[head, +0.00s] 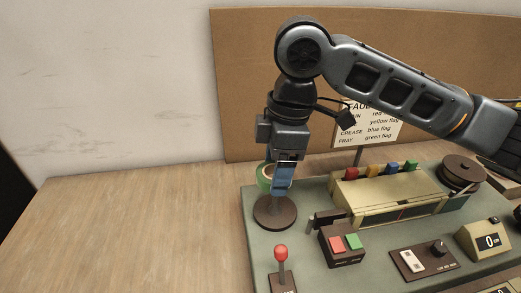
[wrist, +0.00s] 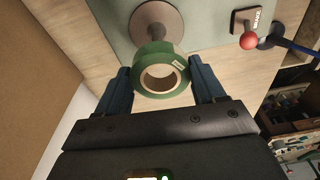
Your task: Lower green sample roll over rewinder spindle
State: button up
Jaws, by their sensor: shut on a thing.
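The green sample roll (wrist: 172,60) is held between the two blue fingers of my gripper (wrist: 160,82), which grip its outer sides. In the head view the roll (head: 264,172) shows partly behind my gripper (head: 282,178). The rewinder spindle is a round brown base (head: 275,214) at the left end of the green machine top. In the wrist view the base with its centre post (wrist: 157,30) appears just beyond the roll's upper edge. The roll looks apart from the base, and the post does not show inside the roll's hole.
A red-knobbed lever (head: 281,254) and a box with red and green buttons (head: 341,243) stand near the spindle. A beige unit with coloured flags (head: 388,196) and another brown spool (head: 461,170) are to the right. The wooden table (head: 130,230) is clear at left.

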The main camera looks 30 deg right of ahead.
jog(key=shift+d+f, duration=0.25)
jog(key=shift+f, duration=0.05)
jog(key=shift+f+b, duration=1.75)
jog(key=shift+f, duration=0.05)
jog(key=shift+p, duration=0.4)
jog(key=shift+d+f+b, duration=0.1)
jog(key=shift+f+b, duration=1.3)
jog(key=shift+f, duration=0.8)
dwell(0.4)
jog(key=o, duration=1.1)
jog(key=shift+o, duration=0.2)
